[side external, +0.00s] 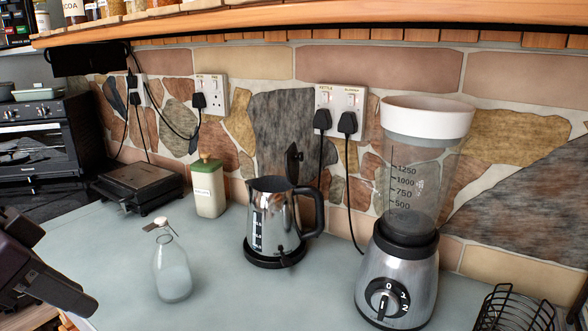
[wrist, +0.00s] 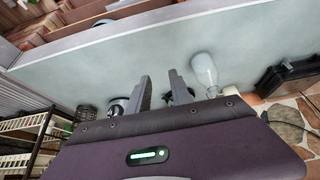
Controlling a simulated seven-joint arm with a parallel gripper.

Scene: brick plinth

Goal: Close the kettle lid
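The kettle (side external: 270,217) stands upright on its black base on the counter, its dark handle to the right. Its black lid (side external: 293,161) is raised, standing up at the back of the rim. My gripper (side external: 82,302) is at the lower left in the side view, well apart from the kettle, with the glass bottle between them. In the wrist view, my gripper (wrist: 160,79) shows two separated fingers with nothing between them. The kettle is mostly hidden behind the fingers there, and its lid cannot be made out.
A stoppered glass bottle (side external: 172,268) stands left of the kettle. A blender (side external: 398,270) stands to its right, a green-topped container (side external: 208,190) behind left. A black grill (side external: 142,187) and wire rack (side external: 515,311) are farther out. A wooden shelf (side external: 330,20) overhangs. The front counter is clear.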

